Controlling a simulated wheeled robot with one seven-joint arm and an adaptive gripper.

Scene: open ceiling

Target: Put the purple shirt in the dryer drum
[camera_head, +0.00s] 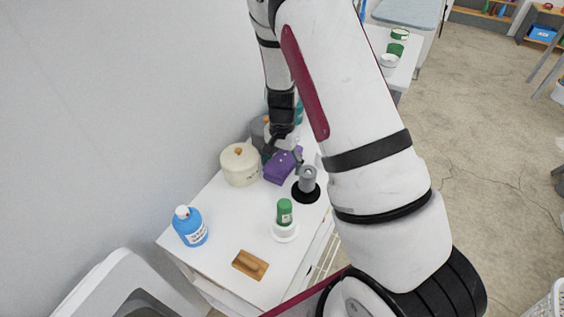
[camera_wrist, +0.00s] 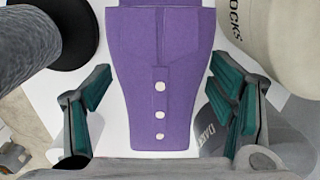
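The purple shirt (camera_head: 279,168) is a folded bundle on the white tabletop. In the wrist view the shirt (camera_wrist: 160,60) fills the middle, with a row of light buttons facing me. My gripper (camera_head: 284,150) is over the shirt in the head view, partly hidden by other things. In the wrist view my gripper (camera_wrist: 160,72) is open, with one teal-padded finger on each side of the shirt and gaps between. I cannot identify the dryer drum; a pale rounded housing with a dark grey recess (camera_head: 142,303) is cut off at bottom left.
The tabletop (camera_head: 225,222) holds a cream pot (camera_head: 240,165) left of the shirt and a grey cylinder on a black disc (camera_head: 306,185) right of it. A wall runs along the left.

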